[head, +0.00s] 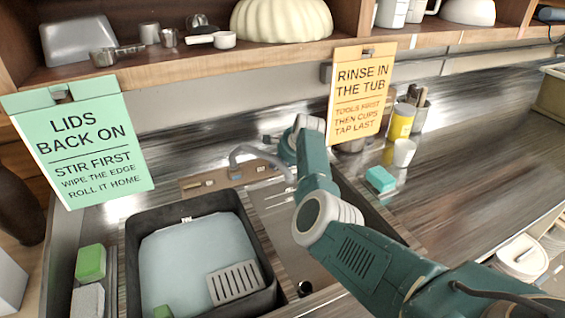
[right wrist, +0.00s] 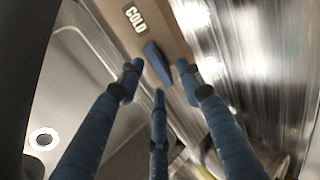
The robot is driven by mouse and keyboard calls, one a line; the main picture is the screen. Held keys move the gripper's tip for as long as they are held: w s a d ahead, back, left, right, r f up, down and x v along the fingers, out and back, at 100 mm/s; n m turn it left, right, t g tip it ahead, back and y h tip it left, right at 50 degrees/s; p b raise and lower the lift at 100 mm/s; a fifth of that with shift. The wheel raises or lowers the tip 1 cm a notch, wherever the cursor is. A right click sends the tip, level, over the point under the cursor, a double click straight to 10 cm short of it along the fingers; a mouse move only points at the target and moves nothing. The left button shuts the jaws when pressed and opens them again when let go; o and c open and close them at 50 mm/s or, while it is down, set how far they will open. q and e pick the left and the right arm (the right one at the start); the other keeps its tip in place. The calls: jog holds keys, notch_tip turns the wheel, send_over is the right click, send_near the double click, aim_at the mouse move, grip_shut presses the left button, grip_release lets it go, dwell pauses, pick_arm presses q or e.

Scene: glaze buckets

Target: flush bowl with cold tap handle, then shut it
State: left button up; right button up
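The blue cold tap handle (right wrist: 157,64) stands beside a "COLD" label (right wrist: 136,19) in the right wrist view. The fingers of my right gripper (right wrist: 160,75) are spread around it, with gaps on both sides; I cannot tell whether any finger touches it. The grey spout (head: 253,152) curves over the sink; no water stream is discernible. The bare sink bowl (head: 283,235) has a dark drain (head: 305,288), which also shows in the wrist view (right wrist: 43,138).
A black tub (head: 133,262) of pale liquid, with a grey slotted piece (head: 235,282), fills the sink's left side. Sponges (head: 90,262) lie left of it. A teal sponge (head: 380,179), cup (head: 404,152) and yellow container (head: 401,121) stand right. Hanging signs (head: 361,90) flank the ledge.

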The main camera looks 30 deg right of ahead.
jog(key=shift+w+f, duration=0.2)
jog(key=shift+f, duration=0.05)
grip_shut()
jog(key=shift+w+r+n, duration=0.1)
jog(key=shift+n, duration=1.4)
grip_release()
